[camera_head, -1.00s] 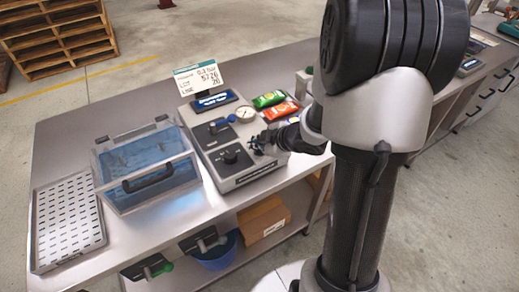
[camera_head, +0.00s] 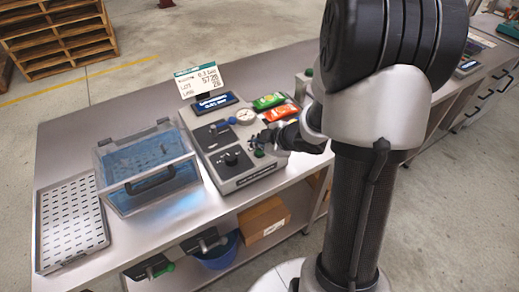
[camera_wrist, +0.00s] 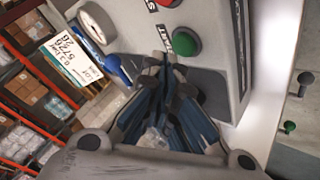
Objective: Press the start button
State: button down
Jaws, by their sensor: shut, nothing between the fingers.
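The green start button (camera_wrist: 186,42) is a round domed cap on the grey machine's panel in the wrist view. A dark printed label lies just left of it. In the head view, the green button (camera_head: 259,154) shows just below my gripper (camera_head: 262,139). In the wrist view, my gripper (camera_wrist: 168,68) is shut and empty, its fingertips close below and left of the button. I see a small gap in the picture and no clear contact. The grey machine (camera_head: 226,170) stands on the bench.
A dial gauge (camera_head: 246,116), a blue knob (camera_head: 232,119) and a black knob (camera_head: 231,158) are on the machine. Green and orange packets (camera_head: 269,101) lie behind my gripper. A sign (camera_head: 199,81) stands at the back. A clear blue tank (camera_head: 148,168) and slotted tray (camera_head: 69,222) stand left.

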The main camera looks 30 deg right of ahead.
aim_at(258, 153)
notch_tip(258, 153, up, 5)
jog(key=p, duration=0.5)
dwell(0.8)
